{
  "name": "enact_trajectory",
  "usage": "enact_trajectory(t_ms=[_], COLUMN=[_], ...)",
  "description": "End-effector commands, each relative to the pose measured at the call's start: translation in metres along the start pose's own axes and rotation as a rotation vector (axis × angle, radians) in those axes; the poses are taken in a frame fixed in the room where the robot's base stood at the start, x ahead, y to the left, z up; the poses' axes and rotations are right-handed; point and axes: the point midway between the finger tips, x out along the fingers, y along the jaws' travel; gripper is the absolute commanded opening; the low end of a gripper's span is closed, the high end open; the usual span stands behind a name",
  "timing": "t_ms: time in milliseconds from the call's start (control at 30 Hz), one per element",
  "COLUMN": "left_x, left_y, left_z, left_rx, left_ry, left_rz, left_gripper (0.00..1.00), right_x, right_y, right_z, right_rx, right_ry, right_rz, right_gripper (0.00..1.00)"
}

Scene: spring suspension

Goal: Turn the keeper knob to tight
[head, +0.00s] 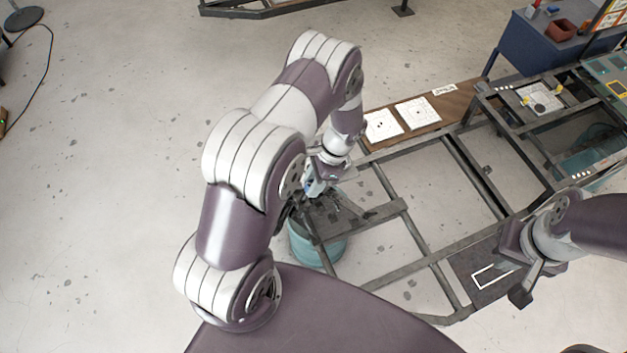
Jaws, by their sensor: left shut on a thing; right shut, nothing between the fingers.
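My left gripper (313,190) points down over a dark bracket plate (328,215) at the left end of the grey metal frame. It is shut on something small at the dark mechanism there. This is most likely the keeper knob, but the fingers and my arm hide it, so its shape and turn position cannot be made out. My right gripper (522,291) is shut and empty, above the near right part of the frame, beside a dark panel with a white rectangle outline (492,277).
A teal drum (308,250) stands under the bracket end. The grey frame (425,240) has open gaps. A brown board (455,105) with white sheets lies along its far side. A blue cabinet (540,50) stands at the back right. The floor at left is mostly clear.

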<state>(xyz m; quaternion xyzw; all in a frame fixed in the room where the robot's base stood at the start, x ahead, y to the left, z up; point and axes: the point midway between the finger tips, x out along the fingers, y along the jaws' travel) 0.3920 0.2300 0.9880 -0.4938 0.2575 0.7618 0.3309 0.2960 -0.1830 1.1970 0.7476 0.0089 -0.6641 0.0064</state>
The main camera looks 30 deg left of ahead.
Motion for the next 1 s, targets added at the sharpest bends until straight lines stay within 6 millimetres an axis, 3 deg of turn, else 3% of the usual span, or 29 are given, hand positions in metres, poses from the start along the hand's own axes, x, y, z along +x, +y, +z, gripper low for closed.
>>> enact_trajectory(t_ms=[1000], left_x=[0.000], left_y=[-0.001], left_z=[0.000], left_rx=[0.960], left_ry=[-0.001], left_rz=[0.006], left_gripper=[0.03], right_x=[-0.015], right_y=[0.000], right_z=[-0.002], right_rx=[0.000], right_ry=[0.000], right_rz=[0.000], right_gripper=[0.00])
